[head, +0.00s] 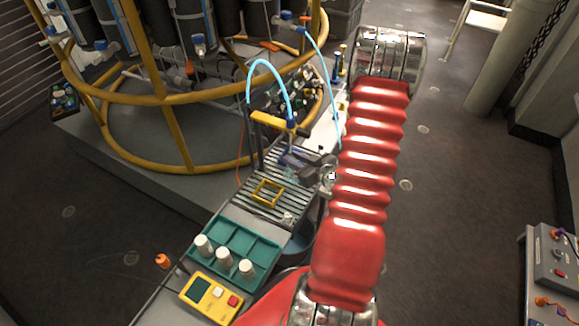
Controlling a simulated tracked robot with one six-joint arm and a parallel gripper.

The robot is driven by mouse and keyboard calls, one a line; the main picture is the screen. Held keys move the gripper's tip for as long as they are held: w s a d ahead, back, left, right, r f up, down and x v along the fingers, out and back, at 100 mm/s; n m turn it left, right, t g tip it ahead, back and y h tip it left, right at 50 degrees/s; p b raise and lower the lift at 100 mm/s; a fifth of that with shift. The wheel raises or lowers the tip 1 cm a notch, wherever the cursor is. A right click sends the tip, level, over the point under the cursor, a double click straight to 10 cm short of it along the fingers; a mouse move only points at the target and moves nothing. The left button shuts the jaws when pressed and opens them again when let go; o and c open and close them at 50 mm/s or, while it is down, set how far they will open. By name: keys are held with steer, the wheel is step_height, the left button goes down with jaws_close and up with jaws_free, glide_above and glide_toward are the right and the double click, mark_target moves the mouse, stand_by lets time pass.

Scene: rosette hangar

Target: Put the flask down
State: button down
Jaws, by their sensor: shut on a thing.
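My gripper (296,160) is left of my red arm, low over the far half of a slatted grey rack (262,216). It is shut on what looks like a small clear, bluish flask (290,176). The flask is small and partly hidden by the jaws, so I cannot tell whether it touches the slats. A yellow square frame (268,193) lies on the rack, nearer and to the left of the gripper. Another small clear item (288,218) is at the rack's right edge.
A teal tray (263,251) with three white cups adjoins the rack's near end. A yellow meter (211,296) is in front of it. A yellow stand (272,120) with a blue hose (270,64) rises behind the gripper. A yellow tubular frame (175,135) stands at left.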

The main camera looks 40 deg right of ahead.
steer(key=shift+w+f, duration=0.2)
steer(key=shift+w, duration=0.15)
steer(key=shift+f, duration=1.55)
steer(key=c, duration=1.5)
jaws_free()
steer(key=shift+f, duration=0.1)
steer(key=shift+s+r, duration=0.35)
steer(key=shift+s, duration=0.25)
steer(key=v, duration=1)
steer(key=shift+s+a+r, duration=0.1)
steer(key=shift+s, duration=0.3)
